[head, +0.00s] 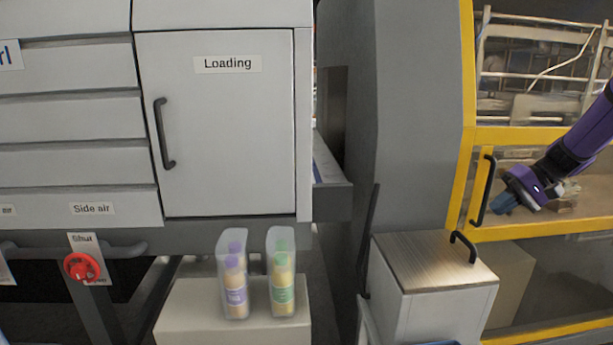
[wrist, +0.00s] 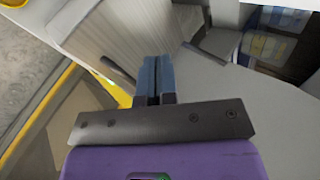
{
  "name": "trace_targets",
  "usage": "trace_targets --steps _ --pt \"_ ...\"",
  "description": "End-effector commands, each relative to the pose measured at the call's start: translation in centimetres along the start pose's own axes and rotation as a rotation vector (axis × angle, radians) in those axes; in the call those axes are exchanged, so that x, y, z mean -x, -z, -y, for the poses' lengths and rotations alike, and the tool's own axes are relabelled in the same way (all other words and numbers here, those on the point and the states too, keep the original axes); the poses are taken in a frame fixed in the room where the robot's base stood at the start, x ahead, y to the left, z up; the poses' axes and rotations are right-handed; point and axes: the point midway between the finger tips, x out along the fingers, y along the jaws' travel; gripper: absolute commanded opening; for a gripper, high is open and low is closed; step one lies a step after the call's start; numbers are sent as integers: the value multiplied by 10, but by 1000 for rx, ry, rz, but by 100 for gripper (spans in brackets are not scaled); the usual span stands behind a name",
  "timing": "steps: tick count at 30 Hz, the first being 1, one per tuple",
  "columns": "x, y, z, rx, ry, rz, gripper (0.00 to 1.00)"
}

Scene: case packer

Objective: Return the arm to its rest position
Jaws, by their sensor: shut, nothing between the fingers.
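My purple arm reaches in from the right edge in the head view. My gripper (head: 505,204), with blue fingers, is in front of the yellow-framed window, just right of its black handle (head: 483,191). In the wrist view my gripper (wrist: 154,72) shows its blue fingers together with nothing between them. I cannot tell from the head view whether it touches the yellow frame (head: 540,134).
A metal-topped box (head: 430,262) with a black handle stands below and left of my gripper. Two clear packs of bottles, one purple (head: 235,290) and one green (head: 282,290), stand on a white box (head: 180,315). The grey cabinet's Loading door (head: 225,130) is shut.

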Motion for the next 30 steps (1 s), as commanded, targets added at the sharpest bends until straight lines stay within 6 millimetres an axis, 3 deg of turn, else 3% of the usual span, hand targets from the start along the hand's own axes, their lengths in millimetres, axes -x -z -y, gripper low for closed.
trace_targets --steps 1,6,15,21,30 --pt "-2 -13 19 18 -44 8 0" --pt "-8 -54 64 60 -183 15 0" --pt "-15 -135 120 151 -401 -27 0" --pt "-17 -190 141 222 -519 -92 0" --pt "-19 -266 150 343 -646 -227 0"
